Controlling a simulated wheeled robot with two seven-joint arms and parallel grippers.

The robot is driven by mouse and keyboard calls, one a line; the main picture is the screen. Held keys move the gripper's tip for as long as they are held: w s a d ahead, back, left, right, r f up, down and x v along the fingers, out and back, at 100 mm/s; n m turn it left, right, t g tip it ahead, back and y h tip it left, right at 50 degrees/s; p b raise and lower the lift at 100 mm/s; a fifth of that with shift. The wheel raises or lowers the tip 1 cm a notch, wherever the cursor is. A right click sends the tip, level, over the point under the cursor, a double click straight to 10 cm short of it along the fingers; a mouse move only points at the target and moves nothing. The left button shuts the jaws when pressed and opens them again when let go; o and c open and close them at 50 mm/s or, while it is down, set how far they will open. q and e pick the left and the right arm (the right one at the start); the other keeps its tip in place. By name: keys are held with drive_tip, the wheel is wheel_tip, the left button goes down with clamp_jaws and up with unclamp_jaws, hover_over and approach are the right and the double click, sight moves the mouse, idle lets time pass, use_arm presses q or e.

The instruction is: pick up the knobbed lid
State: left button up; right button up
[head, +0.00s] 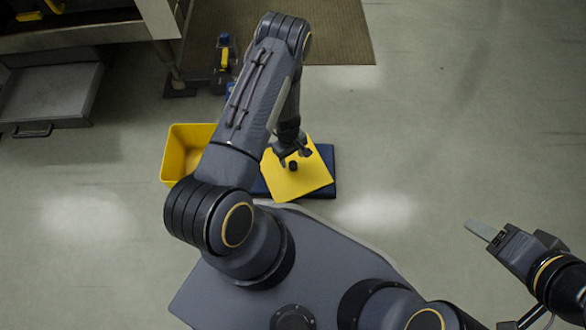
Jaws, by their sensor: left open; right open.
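The knobbed lid (307,179) is a flat yellow square plate with a small black knob (293,165). It lies turned at an angle over a dark blue flat base (327,160). My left gripper (294,155) is open and points down at the lid, right by the knob. From this angle I cannot tell whether the fingers are around the knob or above it. My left arm hides part of the lid's left side. My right gripper (481,230) is open and empty over bare floor at the right, far from the lid.
A yellow open bin (176,157) stands left of the lid, partly behind my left arm. A grey bench (80,35) and a grey drawer-like box (50,97) are at upper left. Floor at right is clear.

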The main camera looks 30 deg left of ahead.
sight(293, 163)
use_arm(q)
drive_tip(key=f+b, duration=0.1)
drive_tip(key=f, duration=0.1)
drive_tip(key=f+b, duration=0.1)
drive_tip(key=f, duration=0.1)
drive_tip(key=shift+d+f, duration=0.2)
drive_tip(key=shift+f, duration=0.05)
drive_tip(key=shift+r, duration=0.1)
clamp_jaws()
drive_tip(key=shift+r, duration=0.1)
